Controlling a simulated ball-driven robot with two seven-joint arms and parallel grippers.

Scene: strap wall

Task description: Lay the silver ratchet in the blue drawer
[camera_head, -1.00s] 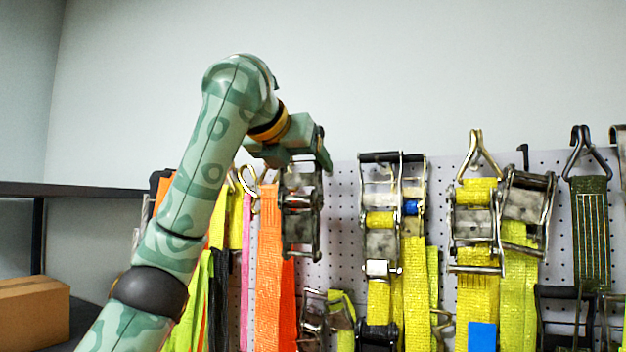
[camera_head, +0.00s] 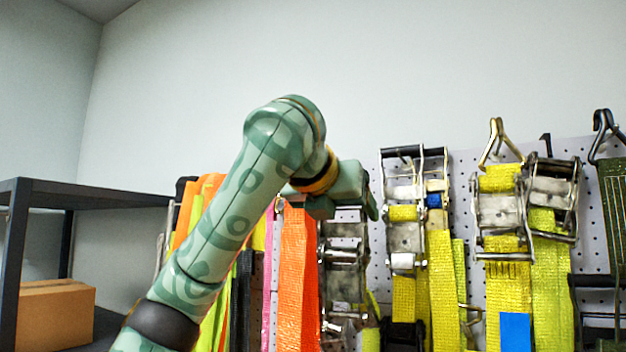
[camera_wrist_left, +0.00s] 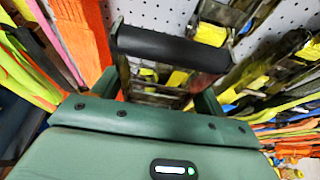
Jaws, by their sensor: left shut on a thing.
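The silver ratchet (camera_head: 344,255) hangs upright below my left gripper (camera_head: 345,208) in the head view, in front of the pegboard and just right of an orange strap. In the left wrist view, the ratchet's black handle (camera_wrist_left: 170,48) lies across between the green fingers of my left gripper (camera_wrist_left: 158,85), which is shut on it. The ratchet's lower end is hard to tell from the metal parts behind it. The blue drawer is not in view. My right gripper is not in view.
Other ratchets with yellow straps (camera_head: 410,215) hang to the right on the pegboard (camera_head: 375,285). Orange straps (camera_head: 298,280) hang close on the left. A dark shelf unit (camera_head: 90,193) with a cardboard box (camera_head: 45,308) stands at far left. The wall above is clear.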

